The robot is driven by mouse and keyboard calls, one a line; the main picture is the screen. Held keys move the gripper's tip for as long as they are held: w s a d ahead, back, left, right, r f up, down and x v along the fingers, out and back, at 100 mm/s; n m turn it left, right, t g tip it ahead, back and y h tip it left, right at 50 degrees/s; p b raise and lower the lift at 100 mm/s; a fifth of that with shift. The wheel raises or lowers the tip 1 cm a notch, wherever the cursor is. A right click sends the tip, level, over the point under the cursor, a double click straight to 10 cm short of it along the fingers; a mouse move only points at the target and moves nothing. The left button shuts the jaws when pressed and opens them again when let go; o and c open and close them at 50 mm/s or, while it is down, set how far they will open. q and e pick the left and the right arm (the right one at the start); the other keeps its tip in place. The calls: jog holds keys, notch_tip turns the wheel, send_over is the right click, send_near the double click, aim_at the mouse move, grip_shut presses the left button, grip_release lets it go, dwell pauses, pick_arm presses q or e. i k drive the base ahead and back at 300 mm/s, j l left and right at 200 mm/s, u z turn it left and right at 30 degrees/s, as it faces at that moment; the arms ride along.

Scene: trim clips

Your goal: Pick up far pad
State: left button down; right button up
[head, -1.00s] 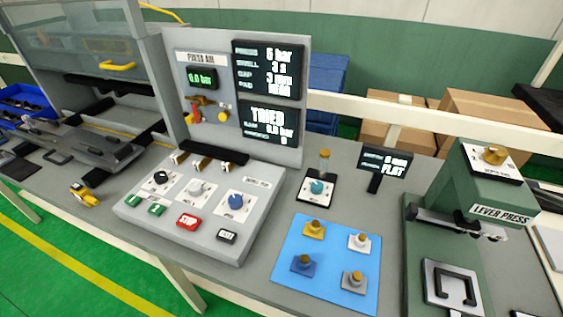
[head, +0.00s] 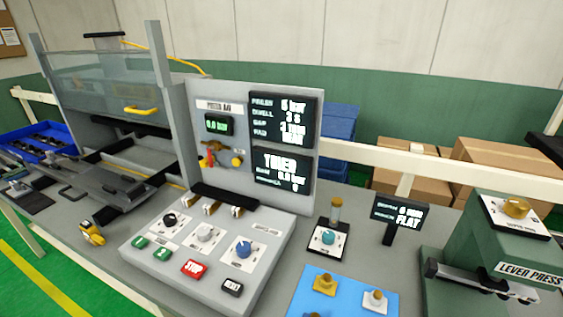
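A light blue mat (head: 335,303) lies on the bench at the bottom edge of the head view, partly cut off. On its far row stand a yellow pad with a brass knob (head: 324,285) and a white pad with a brass knob (head: 375,301). The top of a nearer knob (head: 313,315) just shows at the bottom edge; the rest of it is out of frame. I cannot tell which piece the far pad is. Neither of my grippers is in view.
A control box (head: 205,255) with knobs and buttons stands left of the mat. A black plate with a teal knob (head: 328,239) is behind it. A small display (head: 400,216) and a green lever press (head: 470,260) stand to the right.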

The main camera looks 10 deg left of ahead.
aim_at(52, 157)
jog(key=u, duration=1.85)
jog(key=i+j+u, duration=0.2)
jog(key=i+u, duration=0.6)
jog(key=i, duration=0.75)
jog(key=i+j+z, duration=0.15)
jog(key=i, duration=1.1)
jog(key=i+j+z, duration=0.15)
jog(key=i, duration=0.5)
jog(key=i+j, duration=0.2)
jog(key=i, duration=0.4)
